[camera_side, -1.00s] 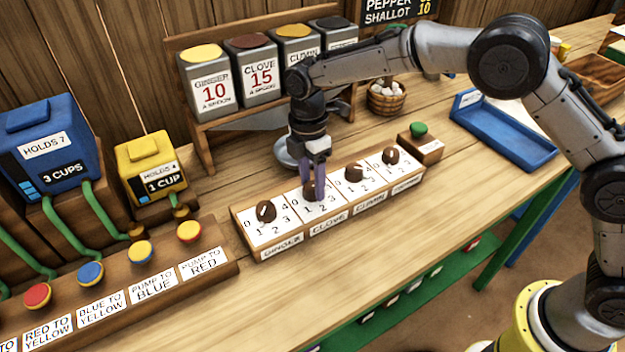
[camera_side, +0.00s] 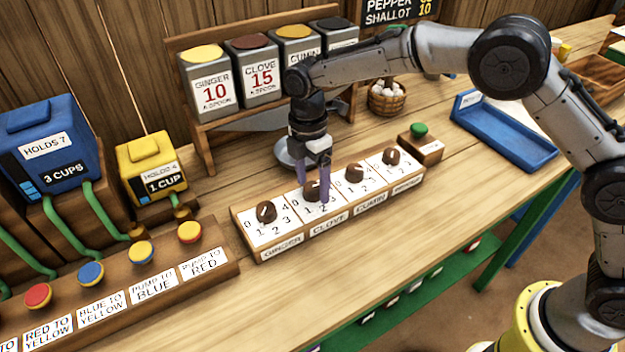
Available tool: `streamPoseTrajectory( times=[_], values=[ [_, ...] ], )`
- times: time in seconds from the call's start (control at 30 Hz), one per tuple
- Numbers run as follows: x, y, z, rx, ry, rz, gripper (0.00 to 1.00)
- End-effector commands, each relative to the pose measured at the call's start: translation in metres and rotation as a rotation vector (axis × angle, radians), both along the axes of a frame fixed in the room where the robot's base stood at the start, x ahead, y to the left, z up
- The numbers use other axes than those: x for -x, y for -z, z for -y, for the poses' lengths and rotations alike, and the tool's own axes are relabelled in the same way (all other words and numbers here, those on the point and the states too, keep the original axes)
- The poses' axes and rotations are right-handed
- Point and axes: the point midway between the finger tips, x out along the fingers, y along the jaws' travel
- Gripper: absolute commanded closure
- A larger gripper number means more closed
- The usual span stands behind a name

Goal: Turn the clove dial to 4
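The clove dial (camera_side: 312,190) is a round brown knob on a white plate marked 0 to 4, second from the left on the dial box (camera_side: 285,250). The CLOVE label is on the front below it. My gripper (camera_side: 313,188) points down over this dial, with its purple fingers on either side of the knob. I cannot tell whether the fingers press on it. The fingers hide part of the knob and some numbers, so its setting is not clear.
The ginger dial (camera_side: 266,212) is close on the left and the cumin dial (camera_side: 354,173) close on the right. Another dial (camera_side: 391,157) and a green button (camera_side: 419,130) are further right. Spice canisters (camera_side: 259,70) stand behind. The table front is clear.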

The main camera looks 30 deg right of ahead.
Motion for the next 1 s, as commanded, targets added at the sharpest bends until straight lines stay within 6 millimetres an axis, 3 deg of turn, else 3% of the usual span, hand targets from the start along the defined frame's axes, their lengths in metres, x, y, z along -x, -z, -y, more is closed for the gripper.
streamPoseTrajectory(
  times=[0.27, 0.8, 1.0],
  values=[
    [-0.001, -0.008, 0.0, 0.0, 0.0, 0.001, 0.2],
    [-0.009, -0.112, -0.001, 0.0, 0.0, 0.002, 0.2],
    [-0.011, -0.133, -0.001, 0.0, 0.0, 0.001, 0.2]
  ],
)
